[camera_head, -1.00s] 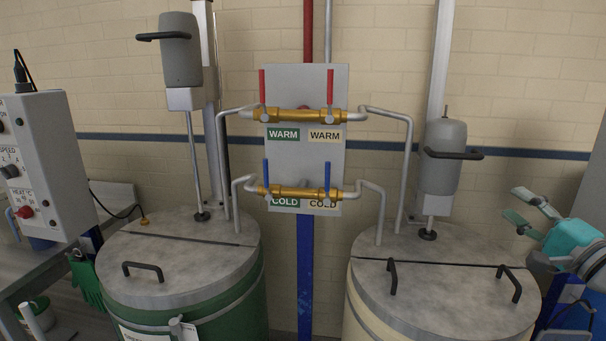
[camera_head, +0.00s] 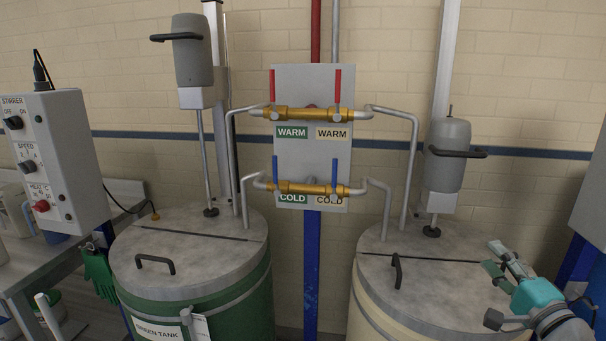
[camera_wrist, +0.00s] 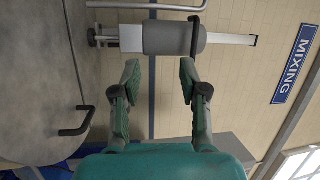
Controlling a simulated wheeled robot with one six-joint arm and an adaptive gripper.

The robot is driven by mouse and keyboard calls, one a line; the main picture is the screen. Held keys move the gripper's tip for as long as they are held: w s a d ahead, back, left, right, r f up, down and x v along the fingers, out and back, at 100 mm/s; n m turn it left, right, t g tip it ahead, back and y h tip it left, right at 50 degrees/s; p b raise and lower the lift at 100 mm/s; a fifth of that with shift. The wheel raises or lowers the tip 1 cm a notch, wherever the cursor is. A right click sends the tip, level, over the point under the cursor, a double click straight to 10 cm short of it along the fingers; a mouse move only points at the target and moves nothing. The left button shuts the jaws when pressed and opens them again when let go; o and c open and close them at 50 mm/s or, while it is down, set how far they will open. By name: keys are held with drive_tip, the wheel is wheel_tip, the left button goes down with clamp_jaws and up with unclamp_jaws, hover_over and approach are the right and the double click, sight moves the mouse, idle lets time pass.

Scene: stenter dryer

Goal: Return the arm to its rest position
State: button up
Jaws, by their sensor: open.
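My gripper (camera_head: 499,262) is at the lower right of the head view, in front of the lid of the cream tank (camera_head: 374,290). Its teal fingers are apart and nothing is between them. In the wrist view my gripper (camera_wrist: 158,82) shows both fingers spread, with the grey stirrer motor (camera_wrist: 170,38) beyond them. The picture there is turned on its side. The lid's right handle is hidden behind my gripper in the head view, and a black lid handle (camera_wrist: 76,122) shows in the wrist view.
The green tank (camera_head: 235,305) stands left of centre, with the valve panel (camera_head: 308,160) between the tanks. A control box (camera_head: 55,160) and bench (camera_head: 70,255) are at the left. A stirrer motor (camera_head: 447,155) rises behind my gripper. A blue MIXING sign (camera_wrist: 294,62) hangs on the wall.

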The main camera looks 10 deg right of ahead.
drive_tip(key=s+a+f+n+g+h, duration=0.1)
drive_tip(key=s+a+f, duration=0.4)
drive_tip(key=f, duration=0.4)
drive_tip(key=s+a+f+n+g+h, duration=0.1)
drive_tip(key=s+a+f+n, duration=0.1)
drive_tip(key=s+a+f, duration=0.55)
drive_tip(key=s+a+f+n+g+h, duration=0.1)
drive_tip(key=s+a+f, duration=0.25)
drive_tip(key=f, duration=0.65)
drive_tip(key=s+a+n+y, duration=0.1)
drive_tip(key=s+a+n, duration=0.2)
drive_tip(key=s, duration=0.6)
drive_tip(key=s+a+n+g, duration=0.1)
drive_tip(key=s+a+n, duration=0.1)
drive_tip(key=s+n, duration=0.3)
drive_tip(key=s+a+f+n+y, duration=0.1)
drive_tip(key=s+a+n, duration=0.2)
drive_tip(key=s, duration=1)
drive_tip(key=shift+s+a+n+g+y, duration=0.2)
drive_tip(key=shift+a+n+g+y, duration=0.15)
drive_tip(key=shift+n, duration=0.35)
drive_tip(key=shift+d, duration=0.1)
